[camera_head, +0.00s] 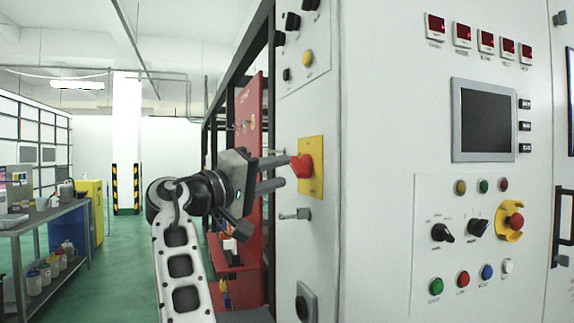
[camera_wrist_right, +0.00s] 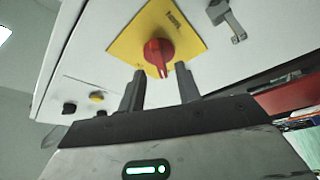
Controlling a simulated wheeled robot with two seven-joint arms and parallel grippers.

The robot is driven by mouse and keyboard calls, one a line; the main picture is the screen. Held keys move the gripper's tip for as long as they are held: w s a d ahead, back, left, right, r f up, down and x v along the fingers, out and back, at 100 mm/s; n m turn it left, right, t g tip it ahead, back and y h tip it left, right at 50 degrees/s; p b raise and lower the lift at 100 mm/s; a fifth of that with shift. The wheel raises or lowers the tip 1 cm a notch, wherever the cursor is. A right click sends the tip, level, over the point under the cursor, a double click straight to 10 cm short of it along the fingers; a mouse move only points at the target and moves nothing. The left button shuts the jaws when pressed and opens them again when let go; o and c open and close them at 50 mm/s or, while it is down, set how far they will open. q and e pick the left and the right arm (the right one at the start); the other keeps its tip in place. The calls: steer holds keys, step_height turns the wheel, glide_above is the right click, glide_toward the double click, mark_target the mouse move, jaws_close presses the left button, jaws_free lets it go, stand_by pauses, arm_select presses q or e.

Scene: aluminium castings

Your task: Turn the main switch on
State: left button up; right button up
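The main switch is a red rotary knob (camera_head: 303,166) on a yellow square plate (camera_head: 316,182), on the narrow side face of the white cabinet. The knob (camera_wrist_right: 159,54) also shows in the right wrist view, with its handle bar pointing toward my gripper in that picture. My right gripper (camera_head: 286,173) is open in front of the knob. In the wrist view its two fingertips (camera_wrist_right: 160,69) stand apart on either side of the handle, with gaps visible. Whether the tips overlap the handle in depth is hard to tell. My left gripper is out of view.
A metal latch handle (camera_head: 296,214) sits below the plate. The cabinet front (camera_head: 380,130) holds a dark screen (camera_head: 486,121), buttons and a red emergency knob (camera_head: 515,220). A red panel (camera_head: 250,125) stands behind my gripper. A workbench (camera_head: 45,218) is at far left, with clear green floor.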

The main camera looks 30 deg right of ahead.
mark_target(293, 168)
steer(key=shift+x, duration=1.6)
jaws_close()
